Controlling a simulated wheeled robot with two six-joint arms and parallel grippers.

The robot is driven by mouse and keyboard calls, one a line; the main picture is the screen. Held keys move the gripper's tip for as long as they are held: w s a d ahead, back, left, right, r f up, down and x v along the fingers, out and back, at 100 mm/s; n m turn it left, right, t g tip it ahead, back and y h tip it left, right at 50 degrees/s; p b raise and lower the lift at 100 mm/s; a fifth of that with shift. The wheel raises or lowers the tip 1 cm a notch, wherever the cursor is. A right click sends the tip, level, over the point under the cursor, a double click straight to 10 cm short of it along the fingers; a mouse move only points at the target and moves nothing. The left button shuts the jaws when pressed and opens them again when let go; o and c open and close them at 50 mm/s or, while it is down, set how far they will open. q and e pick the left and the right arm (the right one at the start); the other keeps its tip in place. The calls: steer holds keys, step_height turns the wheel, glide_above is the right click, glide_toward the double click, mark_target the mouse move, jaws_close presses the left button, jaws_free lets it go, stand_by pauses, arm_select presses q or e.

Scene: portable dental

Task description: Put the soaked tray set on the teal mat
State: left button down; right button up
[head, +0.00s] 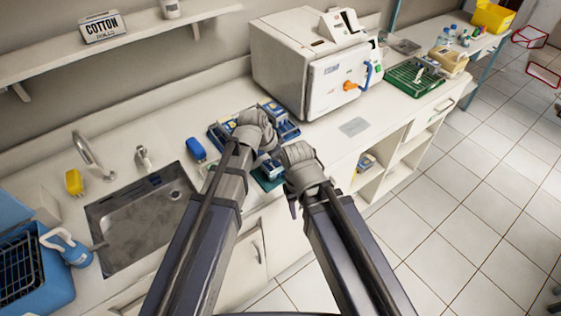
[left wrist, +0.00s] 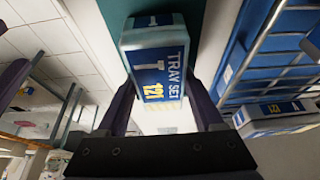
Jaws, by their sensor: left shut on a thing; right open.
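A blue and white tray set labelled "121" (left wrist: 160,75) is between the two fingers of my left gripper (left wrist: 165,105), which is shut on it. In the head view my left gripper (head: 264,158) is over the counter, and its wrist hides much of the set. The teal mat (head: 268,184) shows partly below it, and teal (left wrist: 196,18) also shows behind the set in the left wrist view. I cannot tell whether the set touches the mat. My right gripper (head: 293,207) is open and empty near the counter's front edge.
A blue rack (head: 287,129) with tray sets is just behind my left gripper; its wire bars (left wrist: 262,75) are close beside it. A white sterilizer (head: 305,65) stands behind. A sink (head: 140,222) is left, a green rack (head: 412,80) right.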

arm_select(q)
steer(key=shift+f, duration=0.15)
steer(key=shift+c, duration=0.2)
jaws_free()
steer(key=shift+a+r+p, duration=0.1)
steer(key=shift+r+p, duration=0.45)
steer(key=shift+r, duration=0.1)
steer(key=p+v, duration=1)
steer(key=v, duration=0.1)
